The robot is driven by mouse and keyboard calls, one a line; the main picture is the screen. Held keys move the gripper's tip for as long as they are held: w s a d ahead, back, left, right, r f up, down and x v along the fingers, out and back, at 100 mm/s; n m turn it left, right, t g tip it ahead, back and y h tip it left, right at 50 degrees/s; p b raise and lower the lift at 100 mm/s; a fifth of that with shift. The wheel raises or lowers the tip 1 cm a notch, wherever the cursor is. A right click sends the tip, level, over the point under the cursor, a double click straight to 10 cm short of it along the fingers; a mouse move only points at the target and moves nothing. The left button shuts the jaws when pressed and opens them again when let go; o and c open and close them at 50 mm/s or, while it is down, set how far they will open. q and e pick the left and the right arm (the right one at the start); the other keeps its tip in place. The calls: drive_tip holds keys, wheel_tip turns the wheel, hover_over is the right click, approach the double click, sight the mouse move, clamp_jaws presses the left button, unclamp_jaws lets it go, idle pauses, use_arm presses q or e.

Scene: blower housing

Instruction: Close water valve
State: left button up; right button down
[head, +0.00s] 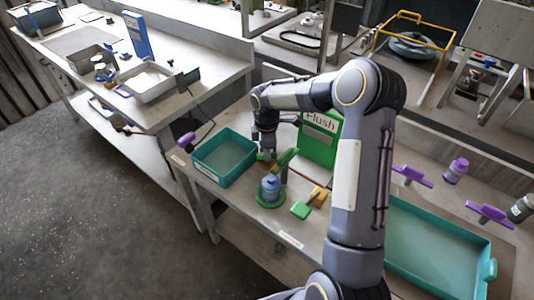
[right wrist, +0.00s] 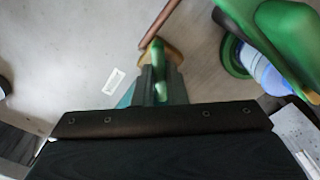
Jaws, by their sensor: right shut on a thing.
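My right gripper (head: 265,154) reaches down over the bench, beside the teal tray. In the right wrist view its fingers (right wrist: 158,88) are shut on a small green handle (right wrist: 156,55). This looks like the water valve's lever, with a brass-coloured body (right wrist: 175,56) beside it and a copper-brown pipe (right wrist: 160,22) running from it. The fingers hide part of the handle, so its exact angle is hard to tell. My left gripper is in neither view.
A blue-grey canister (head: 271,187) on a green base stands close by, with a larger green piece (head: 287,159) above it. A green Flush sign (head: 319,138) stands behind. The teal tray (head: 196,166) is left; a yellow-and-green part (head: 301,210) lies right.

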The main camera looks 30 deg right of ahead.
drive_tip(key=m+b, duration=0.1)
drive_tip(key=m, duration=0.3)
drive_tip(key=shift+m, duration=0.3)
drive_tip(key=shift+m+b, duration=0.35)
drive_tip(key=shift+m, duration=1.35)
drive_tip(key=shift+r, duration=0.1)
drive_tip(key=c, duration=1.7)
unclamp_jaws()
drive_tip(key=shift+c, duration=0.2)
wheel_tip(320, 180, up, 7)
drive_tip(key=shift+w+r, duration=0.1)
drive_tip(key=shift+r, duration=0.25)
